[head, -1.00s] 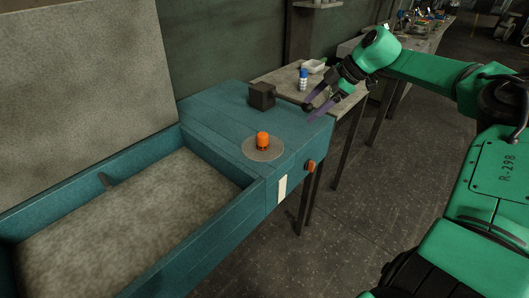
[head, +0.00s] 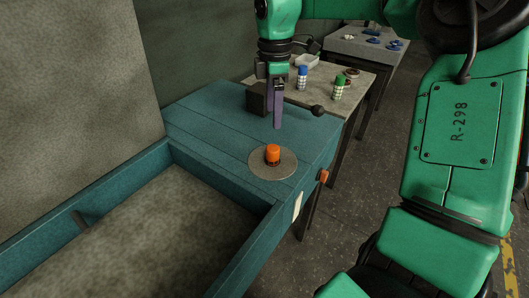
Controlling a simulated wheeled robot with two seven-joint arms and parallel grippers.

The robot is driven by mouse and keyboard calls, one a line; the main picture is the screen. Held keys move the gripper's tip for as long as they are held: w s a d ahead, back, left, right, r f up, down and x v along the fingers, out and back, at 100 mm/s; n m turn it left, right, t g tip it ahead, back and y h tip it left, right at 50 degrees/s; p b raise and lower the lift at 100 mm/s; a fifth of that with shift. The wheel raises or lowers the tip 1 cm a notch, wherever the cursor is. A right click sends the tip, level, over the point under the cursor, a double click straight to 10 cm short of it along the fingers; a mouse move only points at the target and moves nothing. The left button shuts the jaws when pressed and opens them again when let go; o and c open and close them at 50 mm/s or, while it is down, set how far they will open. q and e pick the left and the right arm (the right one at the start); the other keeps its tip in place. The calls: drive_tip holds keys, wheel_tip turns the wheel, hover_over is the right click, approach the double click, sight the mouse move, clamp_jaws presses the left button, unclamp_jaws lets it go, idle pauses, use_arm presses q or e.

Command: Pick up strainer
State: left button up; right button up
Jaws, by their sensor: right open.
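A small orange piece with a darker lower part (head: 273,154), which looks like the strainer, stands upright on a round grey disc (head: 258,168) on the teal cabinet top. My right gripper (head: 277,127) hangs with its purple fingers pointing down, behind and above the orange piece and apart from it. It is open with nothing between its fingers, though the fingers overlap in this view. My left gripper is not in view.
A dark block (head: 256,99) stands left of my fingers; a ball-ended dark rod (head: 316,110) shows to their right. Blue-topped (head: 302,77) and green-topped (head: 338,88) pieces stand on the table behind. An open teal bin (head: 150,235) lies at front left.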

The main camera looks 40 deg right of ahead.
drive_tip(key=p, duration=0.1)
hover_over(273, 148)
drive_tip(key=f, duration=0.5)
drive_tip(key=shift+s+d+f, duration=0.15)
drive_tip(key=shift+d+f, duration=0.1)
drive_tip(key=shift+f, duration=0.1)
drive_tip(key=f, duration=0.1)
drive_tip(key=f+p, duration=0.1)
drive_tip(key=f, duration=0.1)
drive_tip(key=f+p, duration=0.1)
drive_tip(key=f, duration=0.1)
drive_tip(key=shift+a+f, duration=0.25)
drive_tip(key=shift+w+f, duration=0.2)
drive_tip(key=shift+f, duration=0.2)
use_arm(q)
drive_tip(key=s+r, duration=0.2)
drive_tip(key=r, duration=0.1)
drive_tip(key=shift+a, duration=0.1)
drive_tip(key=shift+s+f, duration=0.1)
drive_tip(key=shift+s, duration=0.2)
use_arm(e)
clamp_jaws()
